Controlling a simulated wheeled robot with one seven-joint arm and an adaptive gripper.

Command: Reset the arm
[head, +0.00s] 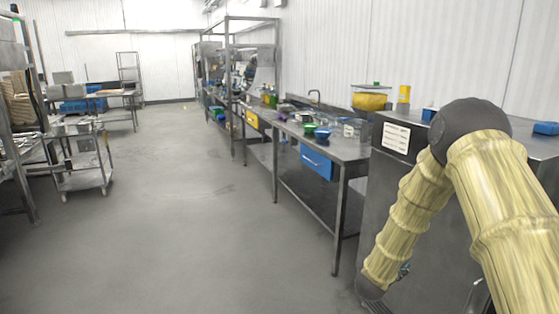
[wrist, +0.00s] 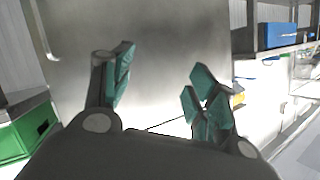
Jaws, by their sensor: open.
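My gripper (wrist: 158,90) shows in the wrist view with its teal-padded fingers spread apart. It is open and nothing is between the fingers. The gripper itself is not clearly visible there.
A steel cabinet (head: 378,205) stands close beside my arm. A long steel table (head: 345,149) with a blue drawer (head: 316,165) and bowls runs along the right wall. A cart (head: 82,180) stands at the left. The middle floor (head: 190,200) is clear. A green bin (wrist: 22,135) shows in the wrist view.

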